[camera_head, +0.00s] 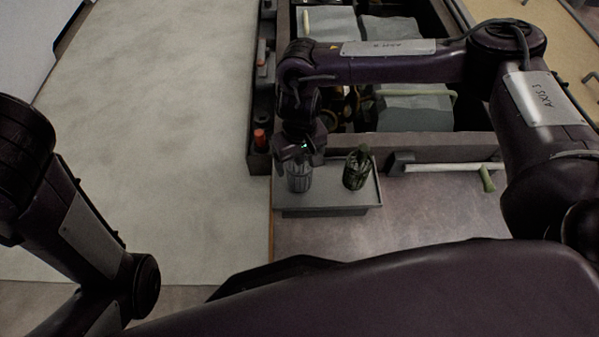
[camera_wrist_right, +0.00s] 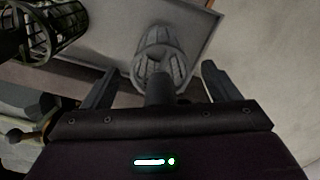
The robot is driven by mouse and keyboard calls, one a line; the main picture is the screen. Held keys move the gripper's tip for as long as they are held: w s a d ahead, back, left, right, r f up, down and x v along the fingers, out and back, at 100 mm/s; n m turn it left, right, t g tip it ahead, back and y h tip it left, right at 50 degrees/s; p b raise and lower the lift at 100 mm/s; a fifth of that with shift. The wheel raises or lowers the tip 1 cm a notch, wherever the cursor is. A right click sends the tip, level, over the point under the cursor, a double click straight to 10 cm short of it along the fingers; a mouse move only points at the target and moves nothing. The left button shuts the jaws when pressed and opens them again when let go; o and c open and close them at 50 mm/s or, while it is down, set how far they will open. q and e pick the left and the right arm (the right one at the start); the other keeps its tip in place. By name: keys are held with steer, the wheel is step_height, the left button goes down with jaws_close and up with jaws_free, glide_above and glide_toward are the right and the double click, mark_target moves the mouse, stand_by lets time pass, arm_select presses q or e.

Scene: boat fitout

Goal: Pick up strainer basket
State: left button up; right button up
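Two strainer-like baskets stand on a grey tray (camera_head: 330,201): a light grey one (camera_head: 299,178) at left and a dark green openwork one (camera_head: 357,168) at right. My right gripper (camera_head: 300,155) is over the grey basket, pointing down. In the right wrist view its two fingers (camera_wrist_right: 160,70) are spread apart, and the grey basket (camera_wrist_right: 162,44) shows between and beyond them. A dark stub stands between the fingers; I cannot tell what it belongs to. The green basket (camera_wrist_right: 57,28) is at the upper left there. My left gripper is out of view.
A dark-framed bay with grey boxes (camera_head: 412,108) lies behind the tray. A pale bar with a green handle (camera_head: 487,179) is right of the tray. A red-topped item (camera_head: 260,139) sits on the bay's left edge. Pale floor (camera_head: 150,120) at left is clear.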

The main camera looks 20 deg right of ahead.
steer(key=c, duration=1.3)
steer(key=shift+r, duration=0.1)
